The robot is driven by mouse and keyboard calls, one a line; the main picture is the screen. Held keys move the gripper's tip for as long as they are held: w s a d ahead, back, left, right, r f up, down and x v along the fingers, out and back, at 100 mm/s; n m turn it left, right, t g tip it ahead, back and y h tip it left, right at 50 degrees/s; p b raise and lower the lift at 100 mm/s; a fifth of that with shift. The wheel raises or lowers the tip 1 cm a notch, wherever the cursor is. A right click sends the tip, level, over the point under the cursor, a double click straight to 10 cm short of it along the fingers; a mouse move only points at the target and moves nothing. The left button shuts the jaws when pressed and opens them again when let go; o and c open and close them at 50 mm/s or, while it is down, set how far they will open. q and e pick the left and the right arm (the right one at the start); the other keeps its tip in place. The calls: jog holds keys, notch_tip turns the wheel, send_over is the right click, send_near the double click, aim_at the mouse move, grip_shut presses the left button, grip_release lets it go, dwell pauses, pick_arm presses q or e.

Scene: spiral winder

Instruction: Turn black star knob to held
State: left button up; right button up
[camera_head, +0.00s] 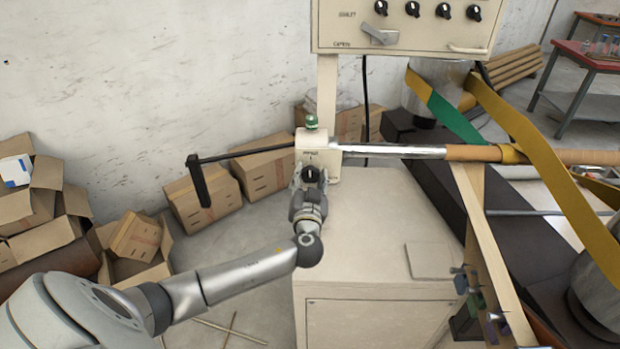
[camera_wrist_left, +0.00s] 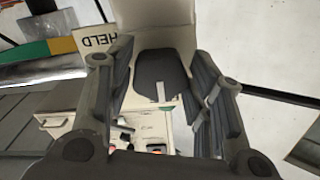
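The black star knob (camera_head: 310,174) sits on the front of a cream housing (camera_head: 318,141) above the cream cabinet. In the left wrist view the dark knob (camera_wrist_left: 162,76) lies between the fingers, with a small pale mark at its lower edge. My left gripper (camera_head: 309,184) is at the housing front, its fingers on either side of the knob. In the left wrist view the left gripper (camera_wrist_left: 160,98) looks open, with narrow gaps beside the knob. A white plate lettered HELD (camera_wrist_left: 96,38) shows left of the knob there. My right gripper is not in view.
A black crank handle (camera_head: 199,181) sticks out left of the housing. A steel shaft (camera_head: 395,151) runs right to a brown tube with yellow strap. A control box (camera_head: 405,25) hangs above. Cardboard boxes (camera_head: 140,240) stand at the left. The cabinet top (camera_head: 375,215) is mostly clear.

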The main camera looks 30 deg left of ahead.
pick_arm(q)
jog(key=c, duration=0.6)
jog(key=shift+o, duration=0.2)
